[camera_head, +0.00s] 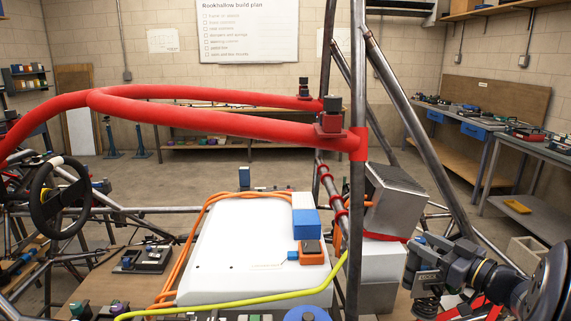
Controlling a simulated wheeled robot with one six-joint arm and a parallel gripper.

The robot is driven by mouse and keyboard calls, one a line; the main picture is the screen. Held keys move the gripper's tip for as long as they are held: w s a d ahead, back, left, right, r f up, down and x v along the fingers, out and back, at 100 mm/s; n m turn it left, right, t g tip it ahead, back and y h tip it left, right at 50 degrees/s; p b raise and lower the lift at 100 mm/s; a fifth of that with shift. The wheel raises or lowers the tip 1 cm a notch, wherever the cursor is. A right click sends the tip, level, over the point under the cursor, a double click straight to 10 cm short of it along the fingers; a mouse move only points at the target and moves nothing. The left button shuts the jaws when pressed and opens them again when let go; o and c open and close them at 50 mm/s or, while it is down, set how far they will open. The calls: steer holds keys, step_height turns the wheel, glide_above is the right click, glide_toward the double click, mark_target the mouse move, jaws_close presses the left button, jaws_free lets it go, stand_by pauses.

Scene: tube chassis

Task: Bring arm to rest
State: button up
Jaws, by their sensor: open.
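My arm (482,274) reaches in from the lower right edge, dark grey with a thin yellow ring. My gripper (415,265) is at its left end, beside the white and metal boxes behind the upright tube. Its jaws are open and I see nothing held between them. The fingertips are small and dark, so their exact gap is hard to make out.
A red padded tube (220,113) crosses above a white case (240,255) with orange cables. An upright tube (356,200) and metal box (393,198) stand left of my gripper. A steering wheel (60,198) is at left. Workbenches (500,135) line the right wall, with open floor before them.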

steer(key=v, duration=0.8)
steer(key=shift+s+d, duration=0.15)
steer(key=shift+s, duration=0.25)
